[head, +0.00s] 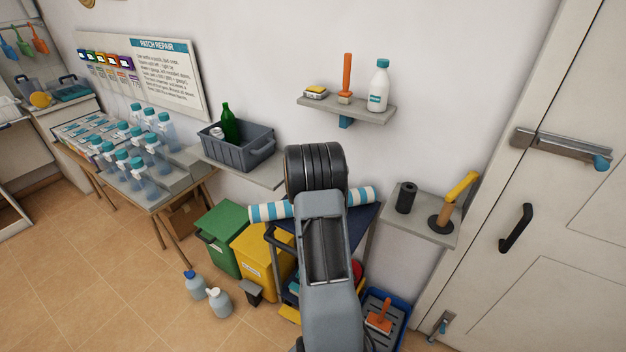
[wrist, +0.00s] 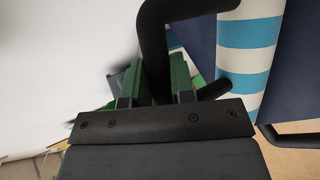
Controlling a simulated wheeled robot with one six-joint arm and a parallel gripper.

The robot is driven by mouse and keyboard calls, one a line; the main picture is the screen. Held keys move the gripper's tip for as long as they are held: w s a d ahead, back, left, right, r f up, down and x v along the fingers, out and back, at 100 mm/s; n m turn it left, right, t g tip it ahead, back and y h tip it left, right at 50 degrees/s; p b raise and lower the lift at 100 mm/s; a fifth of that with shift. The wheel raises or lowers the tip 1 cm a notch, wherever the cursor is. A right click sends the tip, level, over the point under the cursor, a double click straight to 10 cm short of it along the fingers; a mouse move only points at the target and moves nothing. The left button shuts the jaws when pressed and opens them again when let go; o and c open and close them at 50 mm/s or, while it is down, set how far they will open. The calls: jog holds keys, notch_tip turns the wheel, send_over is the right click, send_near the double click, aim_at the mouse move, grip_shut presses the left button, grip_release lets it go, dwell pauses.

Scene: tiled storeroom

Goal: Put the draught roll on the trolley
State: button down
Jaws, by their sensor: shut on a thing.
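The draught roll, a tube striped blue and white (head: 268,211), lies across the top of the dark blue trolley (head: 362,218) in the head view; my arm hides its middle. In the wrist view the roll (wrist: 247,60) is at the right, over the trolley's navy surface (wrist: 298,60). My gripper (wrist: 164,80) has green fingers and is shut on a black bent bar (wrist: 155,40), which looks like the trolley's handle. The roll is outside the jaws, to their right. My arm hides the gripper in the head view.
Green (head: 221,240) and yellow (head: 262,255) bins stand left of the trolley. A wall shelf (head: 350,107) is above it. A low shelf (head: 415,227) with a black roll (head: 406,197) is to the right, near the door. Floor at the left front is mostly clear, with two bottles (head: 207,290).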

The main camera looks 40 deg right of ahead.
jog(key=c, duration=1)
grip_release()
jog(key=shift+a+r, duration=0.1)
jog(key=shift+r, duration=0.05)
jog(key=s+a+r+m+g+b, duration=0.1)
jog(key=s+a+r+m, duration=0.2)
jog(key=s+a+r, duration=0.45)
jog(key=s+a+r+m+b, duration=0.15)
jog(key=a+r, duration=0.35)
jog(key=a, duration=0.5)
jog(key=s+a+m+y, duration=0.1)
jog(key=s+a+y, duration=0.2)
jog(key=a, duration=0.4)
jog(key=s+a+m+y, duration=0.2)
jog(key=s+a, duration=0.3)
jog(key=a, duration=0.3)
jog(key=s+a+m+g+y, duration=0.1)
jog(key=s+a+y, duration=0.3)
jog(key=a, duration=0.4)
jog(key=shift+s+a+f+m+y, duration=0.1)
jog(key=shift+s+m+y, duration=0.1)
jog(key=shift+m+y, duration=0.3)
